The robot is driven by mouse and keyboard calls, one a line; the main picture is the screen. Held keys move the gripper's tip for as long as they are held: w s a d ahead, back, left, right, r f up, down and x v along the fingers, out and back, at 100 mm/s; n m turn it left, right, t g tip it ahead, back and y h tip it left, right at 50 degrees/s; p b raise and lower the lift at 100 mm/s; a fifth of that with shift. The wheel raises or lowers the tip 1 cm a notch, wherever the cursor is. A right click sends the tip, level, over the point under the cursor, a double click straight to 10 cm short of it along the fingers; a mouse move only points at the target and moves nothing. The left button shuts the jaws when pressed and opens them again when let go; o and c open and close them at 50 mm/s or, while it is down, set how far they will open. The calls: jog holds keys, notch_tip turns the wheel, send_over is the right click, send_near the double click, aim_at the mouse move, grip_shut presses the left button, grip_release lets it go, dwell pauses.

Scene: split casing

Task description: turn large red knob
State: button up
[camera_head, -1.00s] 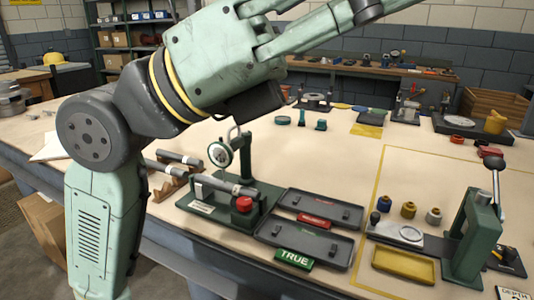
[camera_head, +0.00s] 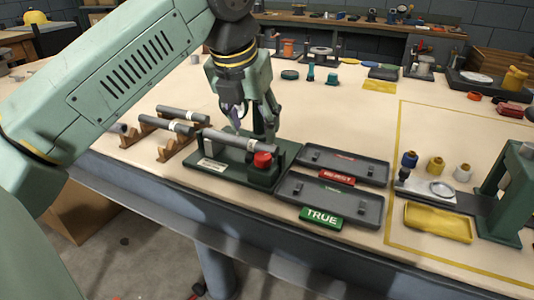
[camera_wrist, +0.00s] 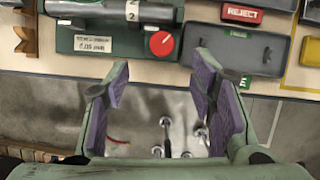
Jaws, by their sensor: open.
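The large red knob (camera_head: 262,160) sits on the right end of the dark green fixture (camera_head: 205,176), next to a grey shaft (camera_head: 240,142) lying across it. In the wrist view the red knob (camera_wrist: 161,43) has a pale pointer mark and lies above the gap between the fingers. My gripper (camera_wrist: 161,85) is open and empty, with purple pads on both fingers. In the head view my gripper (camera_head: 252,115) hangs above and behind the fixture, partly hiding its upright. The fingers do not touch the knob.
A yellow tray (camera_head: 438,223) and a green press (camera_head: 510,195) stand further right.

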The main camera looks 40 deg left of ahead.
aim_at(262, 155)
jog(key=b+x, duration=0.4)
jog(key=x, duration=0.6)
jog(key=shift+d+b, duration=0.15)
jog(key=shift+b, duration=0.25)
jog(key=shift+c, duration=0.6)
jog(key=c, duration=1)
jog(key=shift+r, duration=0.1)
jog(key=m+h+p, duration=0.1)
jog(key=m, duration=0.3)
jog(key=shift+r+h+p, duration=0.1)
jog(key=shift+h+p, duration=0.3)
jog(key=shift+a+m+h+p, duration=0.2)
jog(key=shift+m+h+p, duration=0.5)
jog(key=shift+m, duration=1.2)
